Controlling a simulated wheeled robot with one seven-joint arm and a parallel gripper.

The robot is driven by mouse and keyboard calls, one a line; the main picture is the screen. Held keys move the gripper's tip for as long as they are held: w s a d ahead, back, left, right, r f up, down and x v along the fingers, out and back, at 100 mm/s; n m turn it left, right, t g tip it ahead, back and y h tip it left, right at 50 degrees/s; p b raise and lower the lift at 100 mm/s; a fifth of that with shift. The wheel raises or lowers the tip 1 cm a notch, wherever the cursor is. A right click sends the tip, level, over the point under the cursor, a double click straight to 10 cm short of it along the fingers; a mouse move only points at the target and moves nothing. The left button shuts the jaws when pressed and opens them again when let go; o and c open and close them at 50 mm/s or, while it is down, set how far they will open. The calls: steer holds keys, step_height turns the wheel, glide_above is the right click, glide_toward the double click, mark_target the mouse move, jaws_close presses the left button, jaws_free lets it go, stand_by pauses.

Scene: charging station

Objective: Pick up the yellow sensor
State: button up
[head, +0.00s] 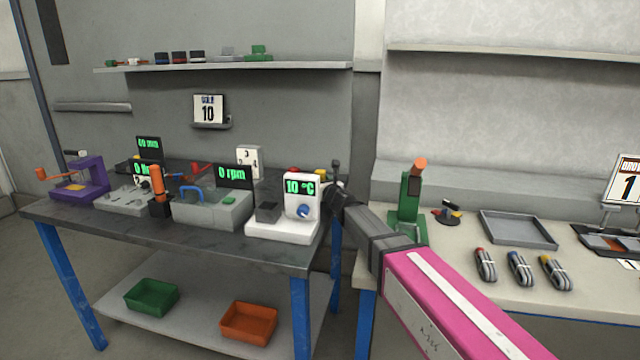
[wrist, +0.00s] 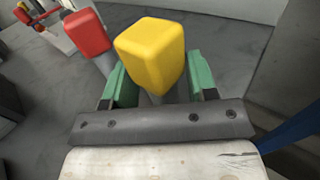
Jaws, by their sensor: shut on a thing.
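The yellow sensor (wrist: 152,50) has a block-shaped yellow head on a grey stem and fills the upper middle of the wrist view. My gripper (wrist: 160,88) has green fingers, one on each side of the sensor just below its head, and is shut on it. In the head view the yellow sensor (head: 321,174) is small at the bench's right end, behind the white 10 °C device. My gripper (head: 333,175) is beside it there, mostly dark and hard to make out. The sensor's lower end is hidden.
A red-headed sensor (wrist: 86,33) stands close left of the yellow one in the wrist view. The white 10 °C device (head: 285,228) is at the dark bench's front right. A green stand (head: 408,205) and an empty grey tray (head: 518,229) are on the right table.

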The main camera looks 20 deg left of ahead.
steer(key=shift+r, duration=4.95)
